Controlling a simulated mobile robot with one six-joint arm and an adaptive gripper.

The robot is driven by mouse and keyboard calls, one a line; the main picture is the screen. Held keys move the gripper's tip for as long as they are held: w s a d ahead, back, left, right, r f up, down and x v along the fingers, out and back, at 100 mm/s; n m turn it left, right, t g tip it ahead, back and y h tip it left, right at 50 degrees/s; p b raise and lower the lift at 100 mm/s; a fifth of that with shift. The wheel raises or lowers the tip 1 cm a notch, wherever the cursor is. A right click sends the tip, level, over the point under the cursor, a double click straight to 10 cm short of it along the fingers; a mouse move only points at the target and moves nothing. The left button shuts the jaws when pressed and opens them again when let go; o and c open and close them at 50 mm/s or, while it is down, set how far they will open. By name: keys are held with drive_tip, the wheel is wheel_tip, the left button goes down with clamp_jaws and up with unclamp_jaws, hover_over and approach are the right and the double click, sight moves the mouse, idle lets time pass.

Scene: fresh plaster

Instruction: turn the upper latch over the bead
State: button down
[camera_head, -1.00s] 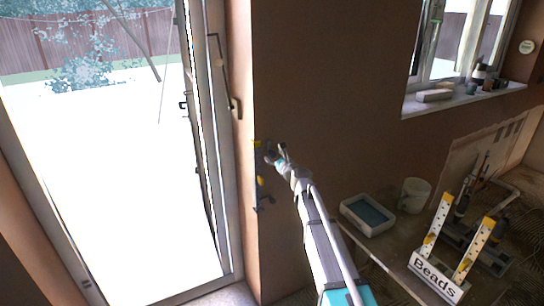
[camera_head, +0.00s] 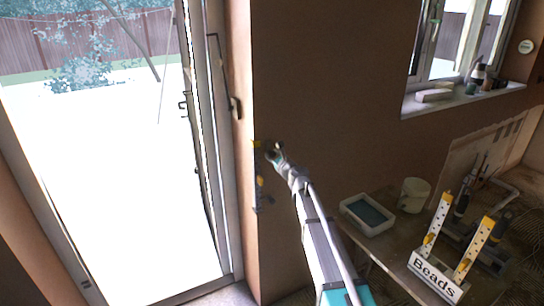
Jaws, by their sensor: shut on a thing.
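A dark clamp-like fixture with yellow parts (camera_head: 259,196) stands upright at the wall's outer corner, beside the door opening. The upper latch (camera_head: 279,145) shows as a small yellow patch at the fixture's top, at my gripper's tip. My gripper (camera_head: 273,153) is shut on it, and the jaws partly hide it. The bead cannot be told apart from the pale corner edge. Whether the latch lies over the bead is too small to tell.
A glazed door (camera_head: 110,170) with a handle (camera_head: 236,108) is left of the corner. At lower right are a tray (camera_head: 352,222), a white bucket (camera_head: 414,194) and a rack labelled Beads (camera_head: 435,279).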

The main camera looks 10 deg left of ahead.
drive_tip(key=shift+n, duration=0.4)
drive_tip(key=n, duration=1.2)
drive_tip(key=shift+n, duration=0.3)
drive_tip(key=n, duration=0.4)
drive_tip(key=shift+n, duration=0.3)
drive_tip(key=shift+c, duration=1.9)
unclamp_jaws()
